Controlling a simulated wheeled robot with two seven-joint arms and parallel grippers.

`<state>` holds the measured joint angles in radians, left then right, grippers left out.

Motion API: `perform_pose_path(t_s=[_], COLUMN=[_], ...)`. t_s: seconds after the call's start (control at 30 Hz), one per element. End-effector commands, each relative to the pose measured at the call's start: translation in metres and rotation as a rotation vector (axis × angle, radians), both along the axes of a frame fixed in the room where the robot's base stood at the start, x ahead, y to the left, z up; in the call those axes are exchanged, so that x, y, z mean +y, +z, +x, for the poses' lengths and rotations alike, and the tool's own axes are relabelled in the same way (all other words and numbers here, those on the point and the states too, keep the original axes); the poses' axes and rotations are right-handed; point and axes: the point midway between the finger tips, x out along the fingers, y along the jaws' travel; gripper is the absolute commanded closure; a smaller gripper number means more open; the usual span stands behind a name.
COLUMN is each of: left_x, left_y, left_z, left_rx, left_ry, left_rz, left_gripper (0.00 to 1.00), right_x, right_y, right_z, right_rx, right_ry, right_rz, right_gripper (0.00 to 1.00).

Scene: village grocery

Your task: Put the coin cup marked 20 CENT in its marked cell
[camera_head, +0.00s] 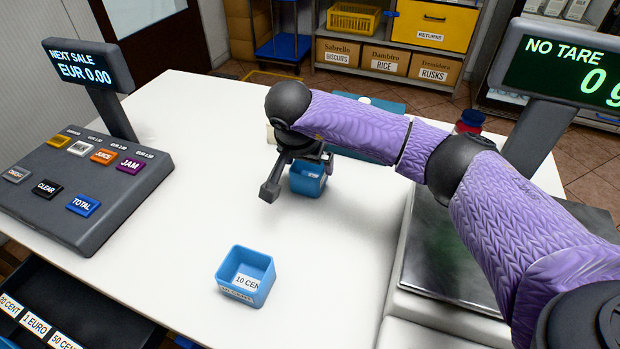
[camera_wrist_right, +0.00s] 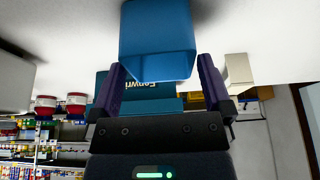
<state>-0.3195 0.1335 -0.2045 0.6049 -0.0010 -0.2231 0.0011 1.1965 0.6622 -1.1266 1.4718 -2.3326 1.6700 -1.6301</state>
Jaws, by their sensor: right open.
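A blue coin cup (camera_head: 309,184) stands on the white counter under my right gripper (camera_head: 297,177); its label is too small and covered to read. In the right wrist view, the blue cup (camera_wrist_right: 158,42) is just ahead of and between the tips of my open right gripper (camera_wrist_right: 160,75). A second blue cup (camera_head: 245,276), marked 10 CENT, stands upright nearer the front. The open drawer (camera_head: 85,300) at the lower left has cell labels 20 CENT (camera_head: 10,306), 1 EURO and 50 CENT. My left gripper is not in view.
A till keypad (camera_head: 85,185) with a display stands at the left. A scale plate (camera_head: 455,255) and its display (camera_head: 565,70) are on the right, under and beside my right arm. The counter between keypad and cups is clear. Shelves with boxes stand behind.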

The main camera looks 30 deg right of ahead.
Motion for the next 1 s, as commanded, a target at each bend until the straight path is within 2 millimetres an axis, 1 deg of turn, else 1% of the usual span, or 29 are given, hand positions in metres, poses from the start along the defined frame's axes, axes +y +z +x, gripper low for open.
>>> perform_pose_path(t_s=[0.03,0.1,0.17,0.3,0.33,0.37,0.4,0.47,0.5,0.67,0.7,0.87,0.97,1.0], left_x=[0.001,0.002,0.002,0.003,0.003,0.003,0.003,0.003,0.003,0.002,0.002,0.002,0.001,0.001], left_y=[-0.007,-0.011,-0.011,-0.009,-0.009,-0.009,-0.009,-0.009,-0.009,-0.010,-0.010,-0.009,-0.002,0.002], left_z=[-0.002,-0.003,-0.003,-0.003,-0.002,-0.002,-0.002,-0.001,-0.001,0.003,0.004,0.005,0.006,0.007], left_rx=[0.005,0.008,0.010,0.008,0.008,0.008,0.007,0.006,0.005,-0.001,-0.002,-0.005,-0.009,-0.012], left_ry=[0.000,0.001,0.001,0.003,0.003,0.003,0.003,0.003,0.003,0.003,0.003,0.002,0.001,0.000], left_rz=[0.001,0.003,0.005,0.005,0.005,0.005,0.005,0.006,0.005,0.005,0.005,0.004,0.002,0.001], left_gripper=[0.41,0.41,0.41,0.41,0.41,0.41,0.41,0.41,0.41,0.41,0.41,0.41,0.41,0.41], right_x=[-0.001,-0.005,-0.006,-0.006,-0.006,-0.006,-0.006,-0.006,-0.006,-0.006,-0.006,-0.006,-0.006,-0.006], right_y=[-0.016,-0.026,-0.029,-0.026,-0.026,-0.026,-0.026,-0.026,-0.026,-0.026,-0.026,-0.023,-0.003,0.009], right_z=[0.000,0.004,0.005,0.006,0.006,0.006,0.006,0.006,0.006,0.006,0.006,0.006,0.006,0.006], right_rx=[0.006,0.003,0.002,0.000,0.000,0.000,0.000,0.000,0.000,0.000,0.000,0.000,-0.004,-0.005], right_ry=[0.000,0.000,0.000,0.002,0.002,0.002,0.002,0.002,0.002,0.002,0.002,0.002,0.002,0.002], right_rz=[0.002,0.002,0.002,0.002,0.002,0.002,0.002,0.002,0.002,0.002,0.002,0.003,0.002,0.002], right_gripper=[0.00,0.00,0.00,0.00,0.04,0.11,0.19,0.32,0.40,0.74,0.77,0.78,0.78,0.78])
